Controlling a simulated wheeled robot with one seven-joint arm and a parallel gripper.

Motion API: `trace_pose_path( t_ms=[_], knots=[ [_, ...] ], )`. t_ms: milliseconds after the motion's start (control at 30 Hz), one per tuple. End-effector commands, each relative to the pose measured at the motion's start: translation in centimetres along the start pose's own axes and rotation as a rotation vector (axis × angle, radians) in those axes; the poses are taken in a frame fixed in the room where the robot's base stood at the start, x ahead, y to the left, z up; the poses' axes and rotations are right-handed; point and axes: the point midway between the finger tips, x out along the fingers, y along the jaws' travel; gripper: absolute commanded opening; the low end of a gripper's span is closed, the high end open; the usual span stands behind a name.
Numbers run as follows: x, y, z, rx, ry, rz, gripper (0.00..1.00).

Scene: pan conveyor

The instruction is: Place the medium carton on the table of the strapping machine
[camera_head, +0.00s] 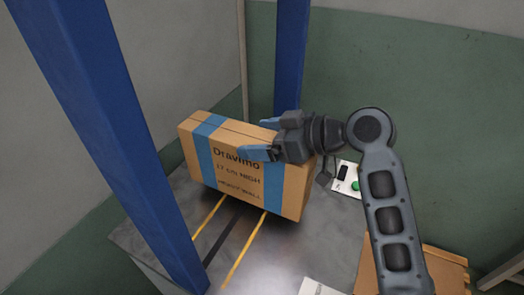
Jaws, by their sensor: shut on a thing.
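The carton (228,177) is a brown box with two blue bands and dark print that reads "Dravimo". It stands upright, slightly tilted in the picture, over the grey metal table (270,258) of the strapping machine. My gripper (260,138) is shut on the carton's upper right part, with one blue finger on the front face and the other behind the top edge. I cannot tell whether the carton's bottom touches the table. The carton's back and far side are hidden.
Blue posts of the strapping machine frame stand at left (100,120) and behind the carton (291,60). A control panel (345,180) with a green button lies right of the carton. Another brown box (440,272) is at lower right.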

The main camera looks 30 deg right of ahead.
Motion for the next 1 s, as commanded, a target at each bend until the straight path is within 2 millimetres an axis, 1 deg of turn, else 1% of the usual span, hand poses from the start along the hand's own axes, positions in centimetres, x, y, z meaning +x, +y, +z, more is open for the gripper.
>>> trace_pose_path(
  t_ms=[67, 333, 400, 567, 600, 700, 900, 1000],
  knots=[
    [0.1, 0.0, 0.2, 0.001, 0.002, 0.001, 0.04],
    [1.3, 0.0, 3.3, 0.003, 0.001, 0.001, 0.04],
    [1.4, 0.1, 3.6, 0.001, 0.003, 0.002, 0.04],
    [1.5, 0.1, 3.5, 0.0, 0.003, 0.002, 0.04],
    [1.5, 0.0, 3.7, 0.001, 0.0, 0.001, 0.91],
    [1.5, 0.0, 3.7, 0.001, 0.0, 0.001, 1.0],
    [1.5, 0.0, 3.7, 0.001, 0.0, 0.001, 1.0],
    [1.1, 0.1, 3.7, 0.001, 0.001, 0.001, 1.0]
  ],
)
